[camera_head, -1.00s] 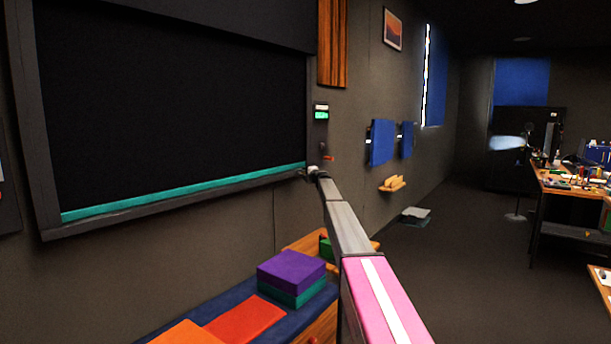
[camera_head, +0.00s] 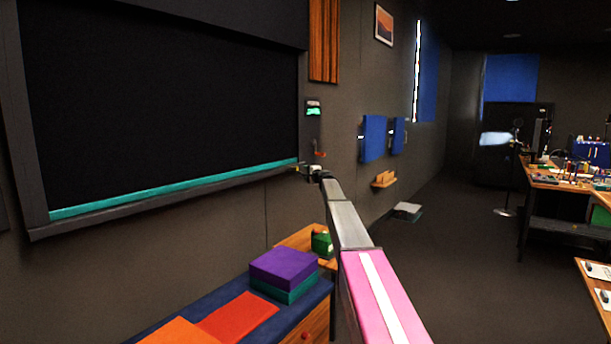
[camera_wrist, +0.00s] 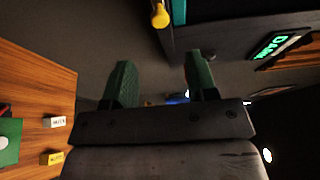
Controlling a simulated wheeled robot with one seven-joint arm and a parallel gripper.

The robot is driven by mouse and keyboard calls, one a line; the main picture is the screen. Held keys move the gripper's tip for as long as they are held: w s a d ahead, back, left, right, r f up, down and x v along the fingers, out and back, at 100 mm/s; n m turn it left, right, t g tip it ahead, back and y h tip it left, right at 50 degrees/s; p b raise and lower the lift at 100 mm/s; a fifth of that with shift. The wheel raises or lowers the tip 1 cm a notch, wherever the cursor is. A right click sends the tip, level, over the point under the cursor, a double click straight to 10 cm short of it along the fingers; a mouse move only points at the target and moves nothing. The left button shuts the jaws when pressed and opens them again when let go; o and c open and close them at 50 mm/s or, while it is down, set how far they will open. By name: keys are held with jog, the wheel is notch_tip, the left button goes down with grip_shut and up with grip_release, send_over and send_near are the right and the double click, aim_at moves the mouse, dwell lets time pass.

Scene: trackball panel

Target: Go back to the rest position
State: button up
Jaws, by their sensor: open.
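My arm reaches forward in the head view, with my gripper (camera_head: 313,172) at its far end, near the lower right corner of a large dark wall board (camera_head: 165,105). In the wrist view my gripper (camera_wrist: 160,75) has two green fingers spread apart, with nothing between them. A small wall panel (camera_head: 313,109) with a lit green display is above the gripper in the head view. The display (camera_wrist: 280,47) also shows at upper right in the wrist view, apart from the fingers. An orange-red part (camera_head: 319,154) sits below the panel. No trackball can be made out.
Below the board stands a cabinet with a purple block (camera_head: 283,267) and a red pad (camera_head: 238,317), close left of my arm. A yellow-tipped rod (camera_wrist: 160,15) is beyond the fingers in the wrist view. A cluttered table (camera_head: 570,183) stands at right. The floor between is clear.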

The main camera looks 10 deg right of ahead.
jog(key=s+a+f+n+g, duration=0.3)
jog(key=s+f, duration=0.7)
jog(key=s, duration=0.2)
jog(key=s+a+f+n+g, duration=0.3)
jog(key=s+a+f, duration=0.1)
jog(key=s+f, duration=0.6)
jog(key=s+a+f+n+g, duration=0.3)
jog(key=s+f, duration=0.6)
jog(key=s, duration=0.4)
jog(key=s+d+f+n+g+h, duration=0.1)
jog(key=s+f, duration=0.3)
jog(key=s, duration=0.8)
jog(key=s+d+f+n+g+h, duration=0.1)
jog(key=s+f+n+g+h, duration=0.1)
jog(key=s, duration=1.1)
jog(key=s+d+f+n+g+h, duration=0.1)
jog(key=s+f+g+h, duration=0.2)
jog(key=s, duration=1)
notch_tip(320, 180, down, 3)
jog(key=shift+f+n+g+h, duration=0.1)
jog(key=shift+n+g+h, duration=0.25)
jog(key=shift+g, duration=0.45)
